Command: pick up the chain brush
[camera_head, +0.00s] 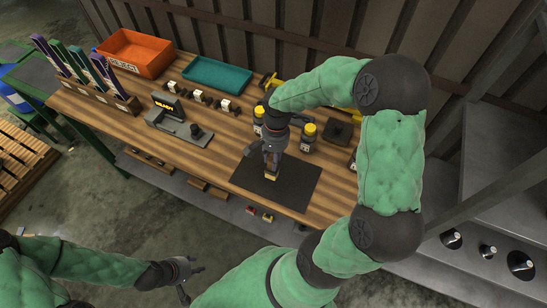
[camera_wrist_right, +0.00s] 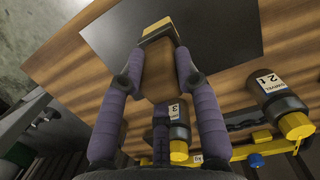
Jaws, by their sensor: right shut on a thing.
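My right gripper (camera_head: 271,164) reaches down over the dark mat on the bench. It is shut on a small tan block with a dark band (camera_head: 271,176), apparently the chain brush. In the right wrist view, the fingertips (camera_wrist_right: 158,55) close on this piece (camera_wrist_right: 158,30), with its tan end beyond them. My left gripper (camera_head: 193,281) is open and empty, low in front of the bench.
A scale (camera_head: 180,127), an orange REJECT bin (camera_head: 138,50) and a teal tray (camera_head: 217,75) are on the wooden bench. A rack of coloured upright items (camera_head: 88,75) is at left.

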